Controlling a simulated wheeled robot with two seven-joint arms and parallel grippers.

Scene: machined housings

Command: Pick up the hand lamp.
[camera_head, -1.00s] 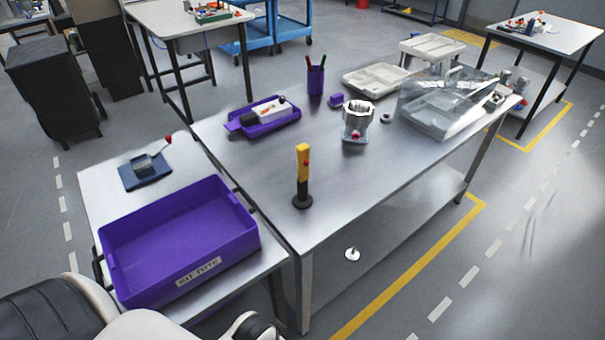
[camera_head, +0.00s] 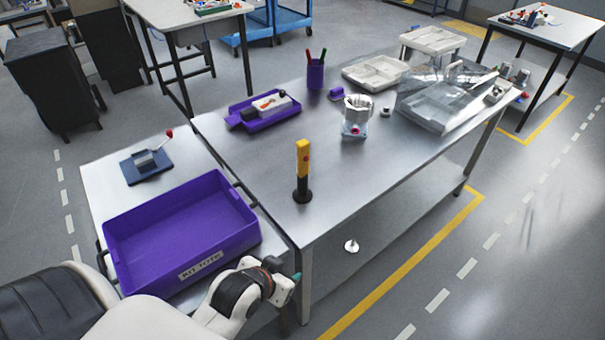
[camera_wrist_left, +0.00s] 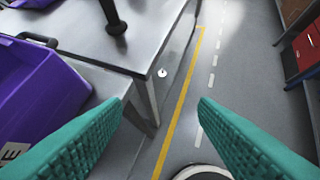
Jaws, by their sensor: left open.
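The hand lamp (camera_head: 303,168), yellow on top with a black lower part and round black base, stands upright on the metal table near its front left corner. In the left wrist view only its black lower part (camera_wrist_left: 114,20) shows at the top edge. My left gripper (camera_head: 296,278) is low at the front, beyond the table's near edge and below the lamp in the picture, apart from it. Its two green ribbed fingers (camera_wrist_left: 162,125) are wide apart with nothing between them. My right gripper is in neither view.
A purple kit tote (camera_head: 200,262) stands on the lower side table left of the lamp. Behind the lamp are a purple tray (camera_head: 262,122), a metal housing (camera_head: 356,118) and a clear-lidded box (camera_head: 440,105). The tabletop around the lamp is clear.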

